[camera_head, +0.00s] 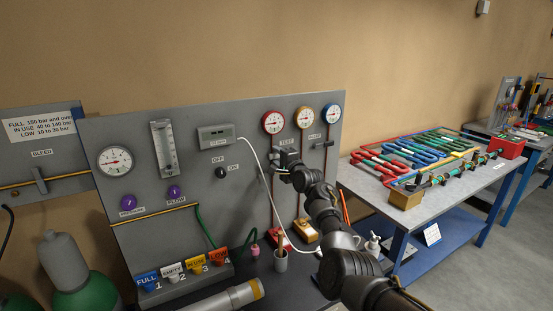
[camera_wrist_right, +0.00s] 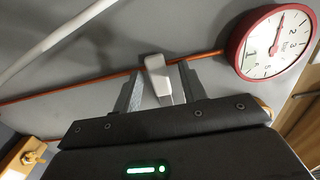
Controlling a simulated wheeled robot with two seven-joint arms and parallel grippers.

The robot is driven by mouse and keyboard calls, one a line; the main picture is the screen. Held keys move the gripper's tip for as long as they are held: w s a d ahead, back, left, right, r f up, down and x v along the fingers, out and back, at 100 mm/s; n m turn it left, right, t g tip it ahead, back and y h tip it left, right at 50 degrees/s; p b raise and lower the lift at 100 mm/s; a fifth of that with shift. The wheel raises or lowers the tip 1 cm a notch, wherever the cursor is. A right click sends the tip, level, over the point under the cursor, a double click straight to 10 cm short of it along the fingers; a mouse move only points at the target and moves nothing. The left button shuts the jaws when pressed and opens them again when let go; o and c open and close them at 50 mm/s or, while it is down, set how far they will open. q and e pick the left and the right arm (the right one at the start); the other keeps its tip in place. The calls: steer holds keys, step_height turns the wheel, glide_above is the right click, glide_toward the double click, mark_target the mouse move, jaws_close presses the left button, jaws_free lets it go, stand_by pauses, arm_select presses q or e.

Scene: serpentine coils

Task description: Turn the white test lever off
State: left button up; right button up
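The white test lever (camera_wrist_right: 158,75) shows in the right wrist view on an orange-red pipe against the grey panel. My right gripper (camera_wrist_right: 160,88) is open, with one finger on each side of the lever and a visible gap to each. In the head view my right gripper (camera_head: 285,160) is at the panel just below the TEST label, and it hides the lever there. The red-rimmed gauge (camera_head: 273,122) is above it and also shows in the wrist view (camera_wrist_right: 277,42). My left gripper is not in view.
A white hose (camera_head: 262,170) hangs from a grey meter (camera_head: 216,137) left of my gripper. A black-handled lever (camera_head: 324,144) is on the panel to the right. A bench (camera_head: 360,178) with coloured coils stands further right.

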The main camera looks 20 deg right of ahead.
steer(key=shift+s, duration=0.2)
steer(key=s+d+b, duration=0.2)
steer(key=s, duration=0.8)
steer(key=shift+s, duration=0.1)
stand_by(0.4)
